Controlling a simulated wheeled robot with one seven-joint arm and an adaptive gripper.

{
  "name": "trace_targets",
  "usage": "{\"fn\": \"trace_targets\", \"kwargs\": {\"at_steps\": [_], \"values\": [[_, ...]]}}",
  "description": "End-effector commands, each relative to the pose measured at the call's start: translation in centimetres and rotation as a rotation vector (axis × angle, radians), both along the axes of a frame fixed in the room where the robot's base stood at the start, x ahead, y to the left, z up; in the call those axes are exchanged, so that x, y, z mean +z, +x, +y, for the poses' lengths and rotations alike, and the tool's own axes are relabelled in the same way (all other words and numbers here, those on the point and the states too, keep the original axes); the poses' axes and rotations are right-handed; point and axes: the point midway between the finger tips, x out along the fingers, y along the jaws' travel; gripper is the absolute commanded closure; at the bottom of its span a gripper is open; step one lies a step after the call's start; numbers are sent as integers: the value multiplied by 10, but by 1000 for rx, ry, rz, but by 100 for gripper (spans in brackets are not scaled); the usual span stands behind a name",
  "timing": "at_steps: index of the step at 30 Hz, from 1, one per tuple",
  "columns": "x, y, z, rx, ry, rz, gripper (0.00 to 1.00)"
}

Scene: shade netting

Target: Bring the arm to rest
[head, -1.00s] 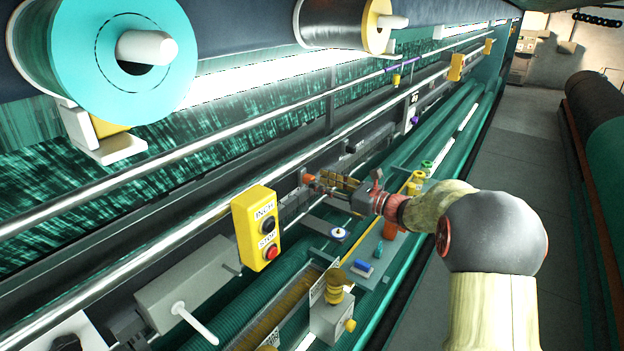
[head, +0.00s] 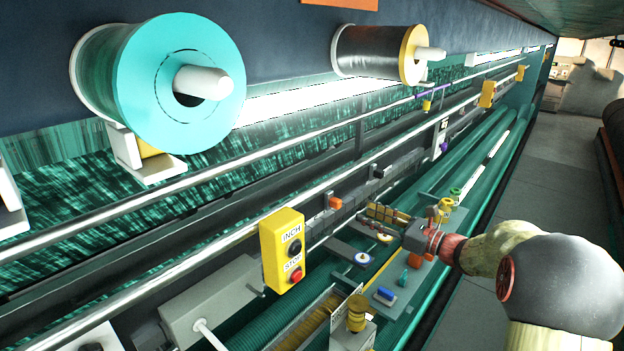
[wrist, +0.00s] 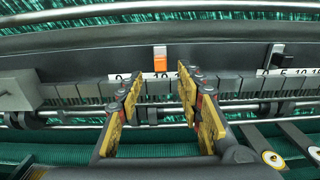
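My gripper (head: 366,214) reaches from the right toward the machine's rail in the head view. In the wrist view its two yellow-padded fingers (wrist: 160,84) stand apart with nothing between them. An orange block (head: 335,202) sits on the rail just beyond the fingertips, with a visible gap. In the wrist view the orange block (wrist: 160,58) shows straight ahead, above a numbered white scale (wrist: 148,75). The underside of the gripper is hidden in the head view.
A yellow INCH/STOP box (head: 283,250) stands left of my gripper. Below my arm is a tray (head: 400,300) with small coloured items. Green rollers (head: 480,150) run along the machine. The grey aisle floor (head: 560,150) at right is clear.

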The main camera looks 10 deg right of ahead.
Motion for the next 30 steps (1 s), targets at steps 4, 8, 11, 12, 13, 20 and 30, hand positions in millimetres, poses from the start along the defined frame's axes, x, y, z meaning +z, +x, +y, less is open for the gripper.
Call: {"fn": "trace_targets", "kwargs": {"at_steps": [4, 8, 11, 12, 13, 20, 30], "values": [[-4, 1, -1, -5, -61, -26, 64], [-51, -17, 14, 69, -250, 5, 64], [-93, -52, 32, 183, -445, 40, 64], [-107, -69, 40, 240, -531, 45, 64], [-117, -83, 47, 288, -599, 44, 64], [-186, -197, 95, 725, -1137, -51, 64], [-256, -332, 101, 1332, -1880, -373, 64]]}}
